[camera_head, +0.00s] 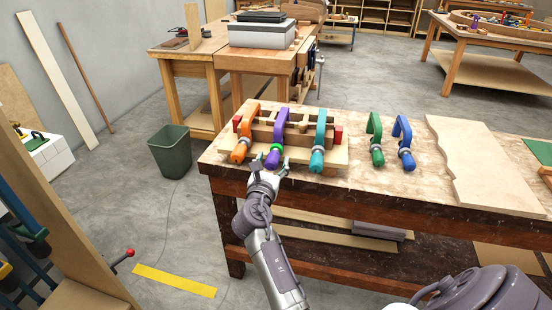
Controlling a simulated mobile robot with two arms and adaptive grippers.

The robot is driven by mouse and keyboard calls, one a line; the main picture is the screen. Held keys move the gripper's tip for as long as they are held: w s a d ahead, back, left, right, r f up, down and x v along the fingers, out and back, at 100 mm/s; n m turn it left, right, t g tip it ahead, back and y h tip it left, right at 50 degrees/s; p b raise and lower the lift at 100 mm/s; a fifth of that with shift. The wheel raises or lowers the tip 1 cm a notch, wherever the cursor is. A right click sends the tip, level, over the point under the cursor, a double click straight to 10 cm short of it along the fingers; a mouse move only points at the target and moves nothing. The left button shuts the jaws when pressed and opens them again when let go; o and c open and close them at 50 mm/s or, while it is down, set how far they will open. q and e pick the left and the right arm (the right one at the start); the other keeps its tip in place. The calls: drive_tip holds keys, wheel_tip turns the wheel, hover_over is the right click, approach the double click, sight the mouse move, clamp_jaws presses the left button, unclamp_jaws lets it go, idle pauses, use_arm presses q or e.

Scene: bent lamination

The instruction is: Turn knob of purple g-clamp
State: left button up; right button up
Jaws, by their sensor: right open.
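The purple g-clamp (283,122) stands on the wooden lamination form (300,128) at the left end of the near workbench, between an orange clamp (248,118) and a teal clamp (320,130). Its purple knob (273,160) points toward me, with a green ring behind it. My right gripper (270,168) is open just in front of the bench edge, its fingers at the knob's near end. Whether the fingers touch the knob cannot be told. My left gripper is not in view.
A green clamp (375,138) and a blue clamp (403,142) lie to the right on the workbench (405,182). A shaped pale board (480,165) lies beyond them. A dark green bin (171,152) stands on the floor left of the bench.

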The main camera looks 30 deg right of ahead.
sight(272, 157)
drive_tip(key=shift+r, duration=0.1)
drive_tip(key=c, duration=1.1)
drive_tip(key=shift+s+m, duration=0.1)
drive_tip(key=shift+m, duration=0.9)
drive_tip(key=shift+c, duration=0.3)
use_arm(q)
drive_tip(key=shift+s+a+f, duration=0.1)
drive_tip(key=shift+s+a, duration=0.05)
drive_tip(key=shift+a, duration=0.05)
use_arm(e)
drive_tip(key=m, duration=0.3)
drive_tip(key=o, duration=1.2)
drive_tip(key=shift+c, duration=0.2)
wheel_tip(272, 157, up, 10)
